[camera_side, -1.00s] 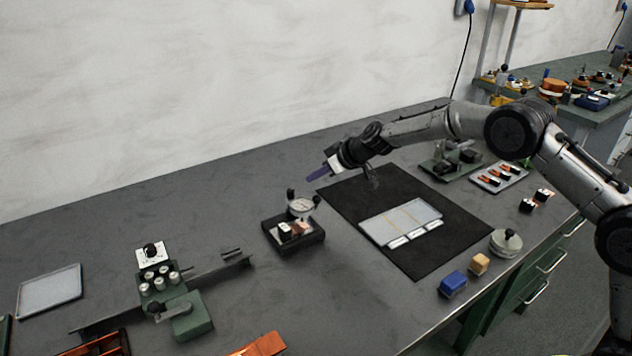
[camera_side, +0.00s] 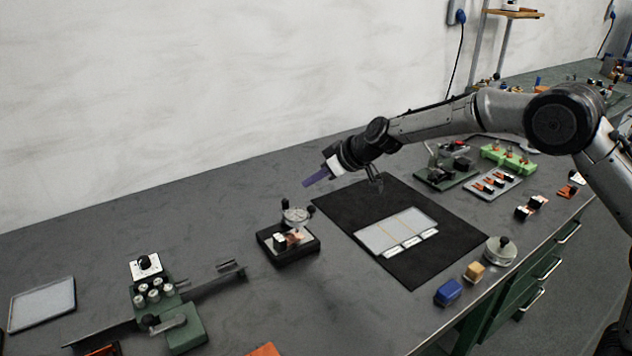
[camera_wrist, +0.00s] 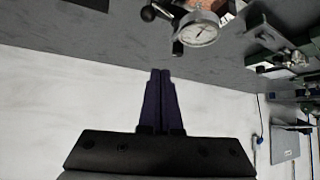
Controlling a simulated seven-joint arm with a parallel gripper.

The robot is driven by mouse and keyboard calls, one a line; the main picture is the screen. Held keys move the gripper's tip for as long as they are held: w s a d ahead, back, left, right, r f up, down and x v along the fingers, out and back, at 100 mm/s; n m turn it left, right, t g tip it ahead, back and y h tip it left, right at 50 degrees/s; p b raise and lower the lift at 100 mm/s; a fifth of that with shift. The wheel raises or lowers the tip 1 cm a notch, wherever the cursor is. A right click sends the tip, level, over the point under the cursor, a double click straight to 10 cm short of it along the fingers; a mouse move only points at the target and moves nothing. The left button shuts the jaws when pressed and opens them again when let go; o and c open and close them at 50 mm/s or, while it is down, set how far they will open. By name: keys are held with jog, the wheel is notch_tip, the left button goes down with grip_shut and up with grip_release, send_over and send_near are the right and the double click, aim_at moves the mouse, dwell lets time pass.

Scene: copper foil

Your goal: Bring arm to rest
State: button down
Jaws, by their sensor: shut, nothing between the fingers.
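My gripper (camera_side: 307,183) has purple fingers and hangs above the bench in the side view, pointing left and slightly down. It is empty, with its fingers together. In the wrist view the two fingers (camera_wrist: 160,73) lie side by side with nothing between them. The dial gauge stand (camera_side: 290,244) is below and in front of the fingertips in the side view. Its round dial (camera_wrist: 198,32) shows near the top of the wrist view, apart from the fingers.
A black mat (camera_side: 405,269) with a pale sectioned tray (camera_side: 380,238) lies below my arm. A blue block (camera_side: 449,291), a tan block (camera_side: 474,272) and a round metal pot (camera_side: 500,252) are near the front edge. A green-based fixture (camera_side: 184,330) stands left. The back-left bench is clear.

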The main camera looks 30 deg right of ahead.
jog(key=s+d+r+t, duration=0.1)
jog(key=s+r, duration=0.3)
jog(key=r, duration=0.5)
jog(key=s+d+r+t, duration=0.1)
jog(key=s+d+r, duration=0.15)
jog(key=r, duration=0.55)
jog(key=s+d+r, duration=0.1)
jog(key=s+r, duration=0.3)
jog(key=s, duration=1.1)
jog(key=s+d+f+m+g+h, duration=0.1)
jog(key=s+d+f+m+g, duration=0.1)
jog(key=s+f, duration=0.5)
jog(key=s+d+f+m+g+h, duration=0.2)
jog(key=s+f, duration=0.5)
jog(key=s, duration=0.9)
jog(key=shift+s+d+g, duration=0.4)
jog(key=shift+d+g, duration=0.2)
jog(key=shift+d, duration=0.15)
